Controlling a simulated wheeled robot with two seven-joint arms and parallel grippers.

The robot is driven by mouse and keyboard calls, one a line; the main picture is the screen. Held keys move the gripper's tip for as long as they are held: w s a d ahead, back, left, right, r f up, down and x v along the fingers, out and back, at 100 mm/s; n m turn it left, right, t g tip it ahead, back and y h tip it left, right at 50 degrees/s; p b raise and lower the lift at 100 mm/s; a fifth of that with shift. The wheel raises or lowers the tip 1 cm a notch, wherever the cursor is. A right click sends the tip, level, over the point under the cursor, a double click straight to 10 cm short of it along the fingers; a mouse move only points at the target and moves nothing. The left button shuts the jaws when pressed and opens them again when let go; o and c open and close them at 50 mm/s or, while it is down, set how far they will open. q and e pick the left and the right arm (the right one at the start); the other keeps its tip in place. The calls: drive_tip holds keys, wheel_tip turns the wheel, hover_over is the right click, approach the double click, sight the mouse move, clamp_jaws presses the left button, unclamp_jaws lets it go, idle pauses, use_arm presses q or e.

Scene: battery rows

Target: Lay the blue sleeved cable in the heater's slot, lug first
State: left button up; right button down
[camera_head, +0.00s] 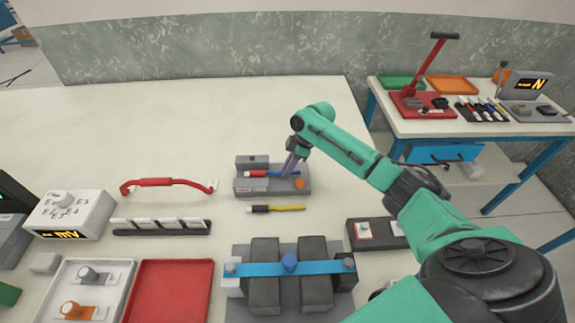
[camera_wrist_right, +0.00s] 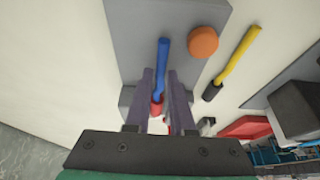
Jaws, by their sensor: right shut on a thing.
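The heater (camera_head: 244,189) is a grey block with an orange knob (camera_head: 300,184), standing on the white table near the middle. The blue sleeved cable (camera_head: 286,174), with a red section toward the left, lies along the heater's top or just above it. My right gripper (camera_head: 289,170) reaches down over the heater and is shut on this cable. My left gripper is out of view.
A yellow cable (camera_head: 289,208) with a black section lies just in front of the heater. A blue-barred fixture (camera_head: 268,269), a red tray (camera_head: 171,290) and a black rack (camera_head: 162,229) stand nearer. The table behind the heater is clear.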

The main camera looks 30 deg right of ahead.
drive_tip(key=shift+f, duration=0.1)
drive_tip(key=c, duration=0.7)
unclamp_jaws()
drive_tip(key=b+v, duration=0.1)
drive_tip(key=v, duration=1.3)
drive_tip(key=shift+d+r+b, duration=0.1)
drive_tip(key=shift+r+b, duration=0.2)
drive_tip(key=shift+b, duration=0.1)
drive_tip(key=shift+s, duration=0.1)
